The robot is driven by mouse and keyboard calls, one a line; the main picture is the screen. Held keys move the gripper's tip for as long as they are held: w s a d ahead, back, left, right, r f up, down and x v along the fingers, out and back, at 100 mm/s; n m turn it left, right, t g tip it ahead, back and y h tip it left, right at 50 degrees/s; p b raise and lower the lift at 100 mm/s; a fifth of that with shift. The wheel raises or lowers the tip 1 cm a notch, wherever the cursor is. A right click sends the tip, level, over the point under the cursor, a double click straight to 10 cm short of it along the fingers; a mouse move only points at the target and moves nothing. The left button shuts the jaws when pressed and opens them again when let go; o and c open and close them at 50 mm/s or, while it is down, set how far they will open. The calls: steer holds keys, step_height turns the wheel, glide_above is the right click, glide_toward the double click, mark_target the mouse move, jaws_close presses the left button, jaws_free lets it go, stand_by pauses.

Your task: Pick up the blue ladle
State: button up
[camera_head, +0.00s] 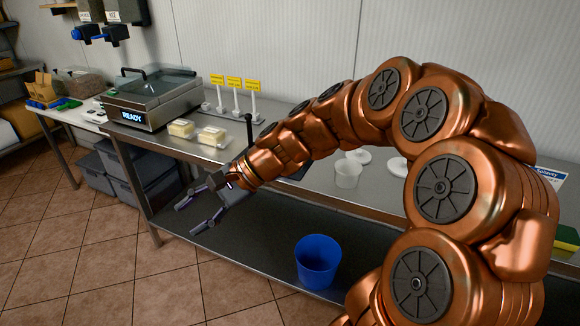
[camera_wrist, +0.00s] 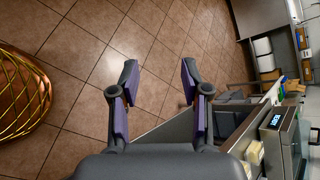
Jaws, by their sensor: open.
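I cannot make out a blue ladle in either view. My gripper (camera_head: 188,216) is open and empty in the head view, in front of the steel table's front edge and above the lower shelf's left part. In the wrist view its two purple-lined fingers (camera_wrist: 159,78) stand wide apart, with only tiled floor between them. My copper arm hides part of the table's middle and right side.
The steel table (camera_head: 320,183) carries a vacuum sealer (camera_head: 155,95), two packs of yellow blocks (camera_head: 195,130), yellow signs (camera_head: 234,83) and a clear cup (camera_head: 347,173). The tiled floor at front left is free.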

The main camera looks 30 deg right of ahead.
steer(key=w+d+m+t+b, duration=0.2)
steer(key=w+d+m+t, duration=0.25)
steer(key=w+d, duration=0.35)
steer(key=w+d+m+t+b, duration=0.1)
steer(key=w+d+m+t, duration=0.4)
steer(key=d, duration=0.5)
steer(key=w+d+f+m+t+h+b, duration=0.15)
steer(key=d+m, duration=0.35)
steer(key=d, duration=0.5)
steer(key=w+d+f+m+t+h+b, duration=0.1)
steer(key=d+f+m+t+h, duration=0.3)
steer(key=d, duration=0.6)
steer(key=w+a+m+g+p, duration=0.1)
steer(key=w+a, duration=0.1)
steer(key=w, duration=0.4)
steer(key=shift+w+a+y, duration=0.4)
steer(key=shift+y, duration=0.05)
jaws_close()
